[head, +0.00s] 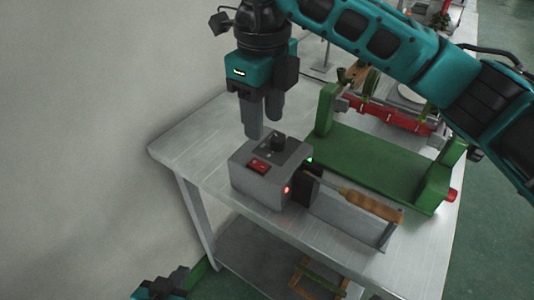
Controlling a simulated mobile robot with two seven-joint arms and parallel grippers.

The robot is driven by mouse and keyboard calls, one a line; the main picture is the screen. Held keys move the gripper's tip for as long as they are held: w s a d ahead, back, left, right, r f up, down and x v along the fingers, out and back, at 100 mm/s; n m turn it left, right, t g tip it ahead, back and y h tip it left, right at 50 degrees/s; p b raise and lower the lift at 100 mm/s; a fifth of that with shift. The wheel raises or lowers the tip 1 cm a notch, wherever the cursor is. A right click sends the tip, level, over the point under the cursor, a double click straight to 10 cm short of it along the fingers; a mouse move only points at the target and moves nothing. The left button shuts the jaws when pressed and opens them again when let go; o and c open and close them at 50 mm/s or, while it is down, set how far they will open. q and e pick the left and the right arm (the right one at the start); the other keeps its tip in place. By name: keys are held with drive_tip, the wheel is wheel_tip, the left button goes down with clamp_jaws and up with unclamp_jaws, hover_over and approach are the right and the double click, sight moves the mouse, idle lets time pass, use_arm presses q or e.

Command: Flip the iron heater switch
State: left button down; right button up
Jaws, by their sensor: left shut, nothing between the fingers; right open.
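An iron with a wooden handle (370,203) lies in a holder right of the heater box. A green wax injection frame (385,165) stands behind it. The metal table (195,150) is bare at its left corner. A lower shelf (250,255) holds a small wooden frame.

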sight(264, 168)
wheel_tip(264, 168, down, 10)
drive_tip(key=shift+r, duration=0.2)
drive_tip(key=shift+c, duration=0.2)
clamp_jaws()
